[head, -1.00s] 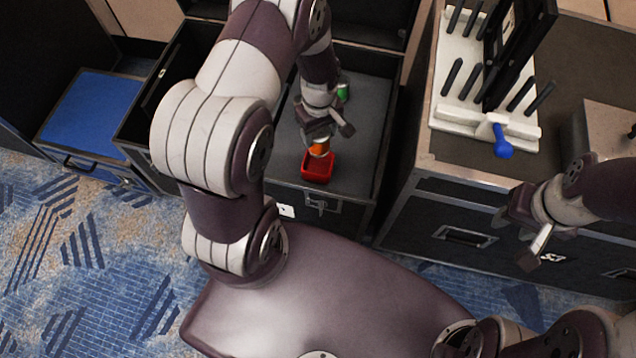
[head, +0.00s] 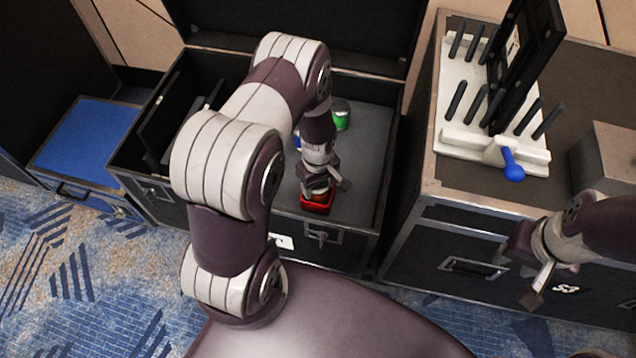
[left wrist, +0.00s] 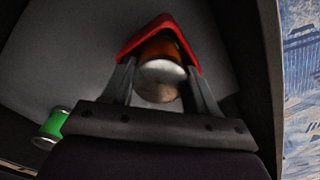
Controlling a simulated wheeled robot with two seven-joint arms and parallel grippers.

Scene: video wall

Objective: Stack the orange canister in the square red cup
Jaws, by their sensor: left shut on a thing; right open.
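The square red cup (head: 317,207) stands in the open case near its front wall, and it also shows in the left wrist view (left wrist: 140,38). My left gripper (head: 318,186) is directly above the cup, pointing down. In the left wrist view its two fingers (left wrist: 158,85) are shut on the orange canister (left wrist: 172,46). The canister's pale round end faces the camera, and its far part is inside the cup's rim. Whether it touches the cup's floor is hidden. My right gripper (head: 535,270) is open and empty at the right, in front of the other case.
A green can (head: 341,120) stands farther back in the case and shows in the left wrist view (left wrist: 53,125). A blue item (head: 297,142) is partly hidden behind my left arm. A white rack (head: 462,100) with black pegs stands on the right case.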

